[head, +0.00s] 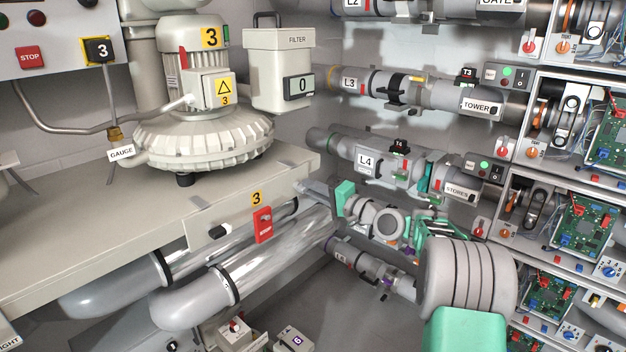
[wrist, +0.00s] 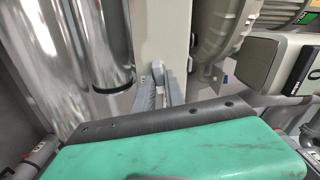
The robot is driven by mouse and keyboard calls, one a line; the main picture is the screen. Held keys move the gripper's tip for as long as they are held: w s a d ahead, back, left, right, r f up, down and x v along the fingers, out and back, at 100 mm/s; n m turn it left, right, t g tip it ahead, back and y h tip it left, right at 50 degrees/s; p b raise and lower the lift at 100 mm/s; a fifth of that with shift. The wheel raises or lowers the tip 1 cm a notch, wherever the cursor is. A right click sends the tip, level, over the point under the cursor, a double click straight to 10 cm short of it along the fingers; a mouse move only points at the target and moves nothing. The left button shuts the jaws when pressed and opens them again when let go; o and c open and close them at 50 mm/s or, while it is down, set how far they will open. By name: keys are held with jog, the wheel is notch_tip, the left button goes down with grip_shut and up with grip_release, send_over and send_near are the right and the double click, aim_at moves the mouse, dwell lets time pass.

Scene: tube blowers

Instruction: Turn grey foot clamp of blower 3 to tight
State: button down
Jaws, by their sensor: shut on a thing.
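Blower 3 (head: 203,105) is a cream ribbed machine with yellow "3" labels, standing on a grey bench (head: 110,225). My gripper (head: 308,187) is at the right end of this bench, low beside its corner. In the wrist view, my gripper's two grey fingers (wrist: 160,76) reach up to the bench edge and are shut on a small grey part, which I take to be the grey foot clamp (wrist: 157,69). The fingers hide most of it, so its angle cannot be read. The blower housing (wrist: 225,30) is right of the fingers.
The filter box (head: 280,68) stands behind the gripper. Pipe L4 (head: 365,160) and racks with circuit boards (head: 580,225) are to the right.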

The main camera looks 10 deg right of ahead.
jog(key=shift+m+p, duration=0.8)
jog(key=shift+m, duration=0.4)
jog(key=c, duration=1.4)
grip_release()
jog(key=shift+f, duration=0.1)
jog(key=b+v, duration=0.2)
jog(key=v, duration=0.5)
jog(key=shift+s+d, duration=0.25)
